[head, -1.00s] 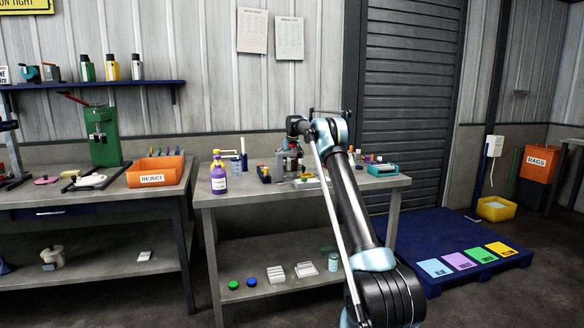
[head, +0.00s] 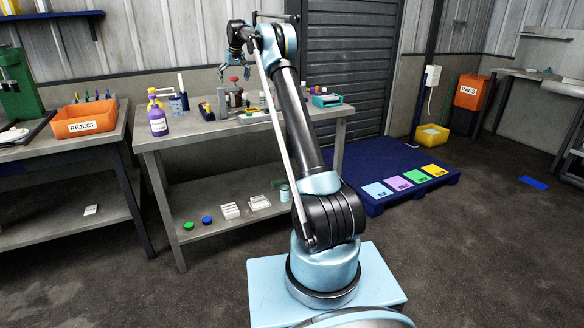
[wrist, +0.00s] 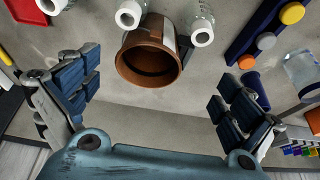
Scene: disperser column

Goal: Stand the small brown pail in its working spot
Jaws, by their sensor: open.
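The small brown pail (wrist: 150,60) shows in the wrist view, its open mouth facing the camera and a pale label on its side. It lies ahead of my gripper (wrist: 155,98), near the middle of the gap between the wide-open fingers, and nothing is held. In the head view, my gripper (head: 236,68) hangs above the back of the grey workbench (head: 170,138). The pail is too small and crowded to make out clearly in that view. I cannot make out its working spot.
White-capped bottles (wrist: 201,33) stand close beside the pail. A blue rack with coloured caps (wrist: 252,42) and a clear container (wrist: 303,72) are at right. A purple bottle (head: 158,122) stands on the bench's left.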

